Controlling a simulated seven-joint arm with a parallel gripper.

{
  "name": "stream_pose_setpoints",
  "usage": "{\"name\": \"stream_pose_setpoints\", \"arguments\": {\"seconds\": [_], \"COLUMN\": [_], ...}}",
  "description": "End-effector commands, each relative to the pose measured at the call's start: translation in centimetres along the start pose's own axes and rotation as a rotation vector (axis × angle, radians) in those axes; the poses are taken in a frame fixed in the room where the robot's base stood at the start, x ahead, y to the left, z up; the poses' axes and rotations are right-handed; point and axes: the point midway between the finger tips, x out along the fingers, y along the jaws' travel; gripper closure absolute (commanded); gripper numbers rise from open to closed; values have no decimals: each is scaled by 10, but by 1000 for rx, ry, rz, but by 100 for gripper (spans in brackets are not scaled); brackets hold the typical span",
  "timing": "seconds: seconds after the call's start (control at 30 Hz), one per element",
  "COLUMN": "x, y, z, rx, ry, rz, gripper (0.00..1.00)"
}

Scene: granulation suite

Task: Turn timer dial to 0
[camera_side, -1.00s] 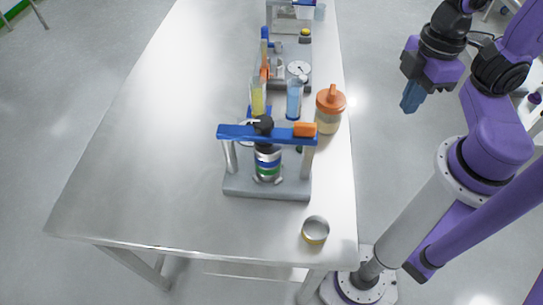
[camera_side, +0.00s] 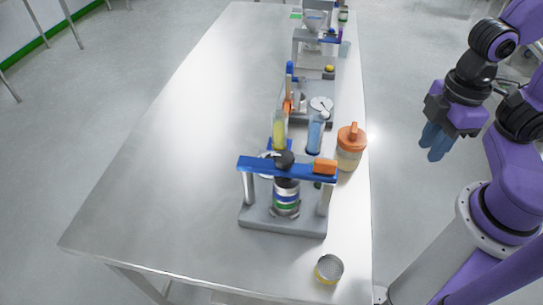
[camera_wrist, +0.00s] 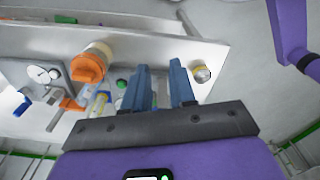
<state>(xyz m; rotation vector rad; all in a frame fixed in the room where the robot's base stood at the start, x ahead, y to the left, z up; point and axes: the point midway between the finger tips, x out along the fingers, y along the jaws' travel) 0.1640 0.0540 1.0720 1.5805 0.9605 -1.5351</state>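A white round dial (camera_side: 322,104) with dark marks sits on a grey-based device beyond the blue press frame; it also shows at the left of the wrist view (camera_wrist: 38,74). A second white disc (camera_side: 268,165) is partly hidden behind the press's blue bar. I cannot tell which is the timer dial, and no setting is readable. My gripper (camera_side: 434,142) is off the table's right edge, fingers pointing down, away from both. In the wrist view its two blue fingers (camera_wrist: 158,80) stand apart with nothing between them.
A blue-barred press (camera_side: 283,228) stands near the front. An orange-lidded jar (camera_side: 349,158), blue cylinder (camera_side: 315,134) and yellow tube (camera_side: 279,131) crowd the space before the far dial. A small round tin (camera_side: 329,270) lies at the front right. The table's left side (camera_side: 180,150) is clear.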

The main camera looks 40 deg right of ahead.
Motion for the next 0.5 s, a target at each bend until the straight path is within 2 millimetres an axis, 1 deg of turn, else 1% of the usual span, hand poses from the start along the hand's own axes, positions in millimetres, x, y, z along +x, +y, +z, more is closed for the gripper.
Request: {"name": "stream_pose_setpoints", "arguments": {"seconds": [0.03,0.1,0.17,0.27,0.5], "x": [0,-1,-2,-5,-6], "y": [1,5,10,23,60], "z": [-3,-12,-23,-49,-117], "rx": [18,73,153,336,837], "ry": [0,-2,-3,-6,-10], "rz": [0,1,1,3,9], "gripper": [58,39,39,39,39]}}
